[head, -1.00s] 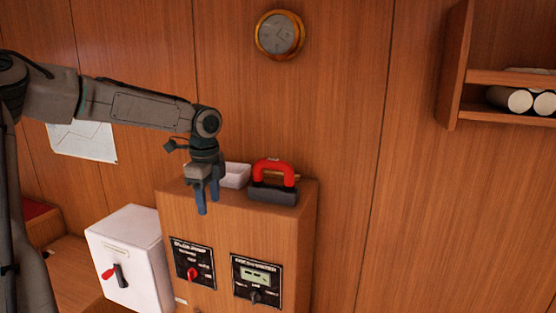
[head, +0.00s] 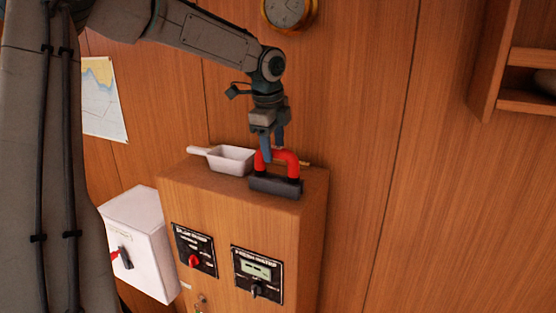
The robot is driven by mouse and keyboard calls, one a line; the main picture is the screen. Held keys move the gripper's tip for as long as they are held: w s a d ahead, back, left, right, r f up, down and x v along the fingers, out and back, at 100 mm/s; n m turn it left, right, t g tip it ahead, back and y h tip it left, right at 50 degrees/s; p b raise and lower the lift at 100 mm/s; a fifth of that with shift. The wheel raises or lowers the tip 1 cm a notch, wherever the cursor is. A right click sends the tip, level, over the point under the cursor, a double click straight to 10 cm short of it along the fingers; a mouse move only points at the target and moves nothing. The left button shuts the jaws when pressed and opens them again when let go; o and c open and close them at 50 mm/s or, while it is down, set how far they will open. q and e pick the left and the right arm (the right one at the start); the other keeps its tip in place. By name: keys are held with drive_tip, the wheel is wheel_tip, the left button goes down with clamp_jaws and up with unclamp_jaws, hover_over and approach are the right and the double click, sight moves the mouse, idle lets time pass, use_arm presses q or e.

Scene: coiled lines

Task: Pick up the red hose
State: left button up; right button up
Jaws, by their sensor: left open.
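A red arched, tube-like piece (head: 291,160) rises from a dark grey block (head: 275,187) on top of a wooden cabinet (head: 312,185). It looks like a handle on the block; I see no coiled red hose. My left gripper (head: 272,153) points down at the left part of the red arch, fingers open. One finger overlaps the arch's left side in the picture; I cannot tell if they touch. The block rests on the cabinet top. My right gripper is not in view.
A white scoop-like container (head: 232,160) with a handle sits just left of the block. A thin light-brown stick end shows behind the red arch. A white box with a red-and-black switch (head: 140,240) stands at the lower left. A wall shelf (head: 525,100) is at right.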

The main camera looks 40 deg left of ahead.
sight(293, 177)
use_arm(q)
drive_tip(key=f, duration=0.1)
drive_tip(key=f+p, duration=0.1)
drive_tip(key=f, duration=0.1)
drive_tip(key=shift+d+p, duration=0.25)
drive_tip(key=shift+p, duration=0.15)
drive_tip(key=shift+a+f, duration=0.1)
drive_tip(key=shift+f, duration=0.2)
drive_tip(key=shift+w+a+f, duration=0.1)
drive_tip(key=shift+f, duration=0.1)
drive_tip(key=shift+w, duration=0.15)
drive_tip(key=c, duration=0.4)
clamp_jaws()
drive_tip(key=shift+r, duration=0.1)
